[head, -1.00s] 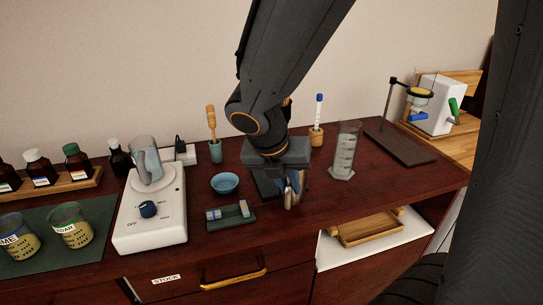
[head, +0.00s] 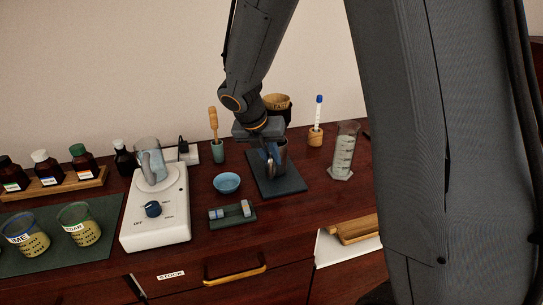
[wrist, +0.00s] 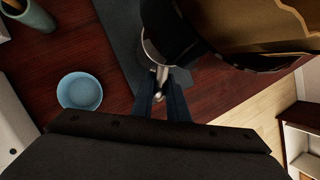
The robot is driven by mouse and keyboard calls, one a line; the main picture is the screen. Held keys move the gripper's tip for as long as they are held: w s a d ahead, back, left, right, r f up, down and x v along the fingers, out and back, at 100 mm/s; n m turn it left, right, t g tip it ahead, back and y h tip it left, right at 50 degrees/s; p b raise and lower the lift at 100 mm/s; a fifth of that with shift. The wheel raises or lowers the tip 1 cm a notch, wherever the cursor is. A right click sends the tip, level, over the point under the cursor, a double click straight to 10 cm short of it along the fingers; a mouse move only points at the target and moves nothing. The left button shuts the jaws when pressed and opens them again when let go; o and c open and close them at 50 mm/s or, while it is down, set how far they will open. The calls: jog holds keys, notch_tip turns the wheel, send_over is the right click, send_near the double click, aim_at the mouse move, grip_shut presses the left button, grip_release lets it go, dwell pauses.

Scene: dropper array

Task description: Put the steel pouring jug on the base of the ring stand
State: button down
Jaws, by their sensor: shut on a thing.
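The steel pouring jug (head: 281,161) is at the dark mat, partly hidden by my gripper (head: 271,157). My gripper is shut on the jug's handle side. In the wrist view the fingers (wrist: 160,94) close on a silvery part next to the jug's metal rim (wrist: 151,50). Whether the jug rests on the mat or hangs just above it, I cannot tell.
A blue bowl (head: 227,182), a small block rack (head: 232,214) and a white hotplate (head: 155,215) are left. A glass cylinder (head: 344,150) and a pen holder (head: 315,136) are right.

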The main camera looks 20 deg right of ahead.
jog(key=shift+f, duration=0.25)
jog(key=c, duration=1.7)
grip_release()
jog(key=b+v, duration=0.2)
jog(key=v, duration=0.9)
jog(key=shift+s+d+f+m+g+y, duration=0.25)
jog(key=shift+s+d+f+m+y, duration=0.4)
jog(key=shift+s+f+m, duration=3.05)
jog(key=shift+s+d+f+m+g+y, duration=0.2)
jog(key=shift+s+d+m+y, duration=1.05)
jog(key=shift+m, duration=5.1)
jog(key=shift+s+a+f+m+g+y, duration=0.1)
jog(key=shift+s+f+m+g+y, duration=0.15)
jog(key=shift+s+f+m, duration=2.8)
notch_tip(320, 180, up, 2)
jog(key=m, duration=0.4)
jog(key=shift+s+r, duration=0.15)
jog(key=shift+s, duration=0.05)
